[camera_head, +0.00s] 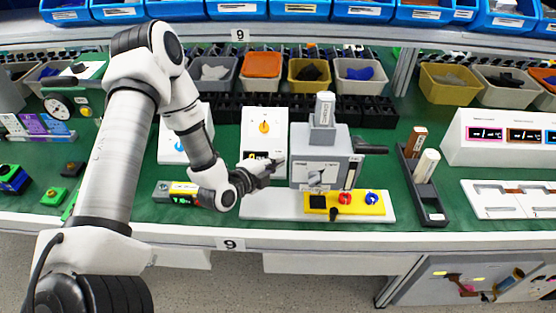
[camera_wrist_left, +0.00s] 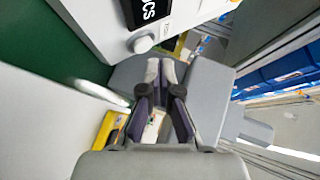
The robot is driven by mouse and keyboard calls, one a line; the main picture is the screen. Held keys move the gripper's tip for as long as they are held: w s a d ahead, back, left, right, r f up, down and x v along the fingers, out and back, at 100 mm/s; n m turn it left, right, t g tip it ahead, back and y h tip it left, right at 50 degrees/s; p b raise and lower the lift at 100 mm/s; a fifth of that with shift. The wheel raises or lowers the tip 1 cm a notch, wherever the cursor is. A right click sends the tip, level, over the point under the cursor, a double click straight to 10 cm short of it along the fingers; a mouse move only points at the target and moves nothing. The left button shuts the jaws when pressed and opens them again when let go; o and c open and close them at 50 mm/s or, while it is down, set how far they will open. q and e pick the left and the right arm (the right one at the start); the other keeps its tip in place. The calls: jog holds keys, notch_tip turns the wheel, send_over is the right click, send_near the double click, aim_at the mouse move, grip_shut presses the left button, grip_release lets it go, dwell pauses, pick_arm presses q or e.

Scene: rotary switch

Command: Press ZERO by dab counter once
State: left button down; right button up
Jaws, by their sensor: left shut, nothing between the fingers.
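My left gripper (camera_head: 278,165) is shut and empty, in front of the lower part of a white panel (camera_head: 265,115) with an orange dial, beside a grey machine. In the left wrist view the two fingertips (camera_wrist_left: 160,68) are together. Just beyond them is a white housing (camera_wrist_left: 95,25) with a black display that ends in "CS". A round pale button (camera_wrist_left: 143,44) sits on it near the fingertips, apart from them in the picture; its small label is unreadable. I cannot tell for certain which device is the dab counter. My right gripper is not in view.
The grey machine (camera_head: 318,170) with a dark side handle stands right of the gripper on a white base. A yellow strip (camera_head: 352,204) with red and blue knobs lies at its front. A small yellow-grey device (camera_head: 178,194) lies left. Bins line the back.

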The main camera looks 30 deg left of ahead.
pick_arm(q)
jog(key=s+r+p, duration=0.1)
jog(key=d+r+p, duration=0.1)
jog(key=s+r+p, duration=0.1)
jog(key=shift+s+d+r+p, duration=0.3)
jog(key=shift+s+d+r, duration=0.05)
jog(key=shift+r, duration=0.05)
dwell(0.9)
